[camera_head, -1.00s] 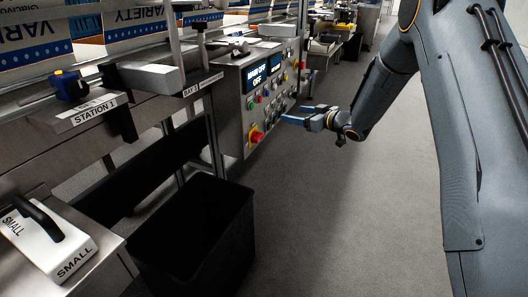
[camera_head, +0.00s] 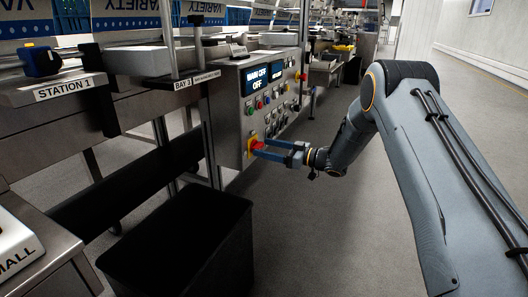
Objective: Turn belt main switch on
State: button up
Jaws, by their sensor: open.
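The control panel (camera_head: 236,112) is a grey metal box on the side of the packing line. Its left screen (camera_head: 255,76) reads MAIN OFF and OFF. A red rotary knob (camera_head: 257,146) on a yellow plate (camera_head: 249,148) sits at the panel's lower left corner. My gripper (camera_head: 266,149) has blue fingers, is open, and points at this knob. The fingertips are at or right beside the knob. I cannot tell whether they touch it. Part of the knob is hidden by the fingers.
Several coloured buttons and knobs (camera_head: 266,102) cover the panel above my gripper. A black bin (camera_head: 185,240) stands on the floor at the front. The STATION 1 ledge (camera_head: 60,90) is at the left. Grey floor (camera_head: 310,235) is free below my arm.

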jog(key=shift+x, duration=0.8)
jog(key=c, duration=1.1)
jog(key=shift+o, duration=0.2)
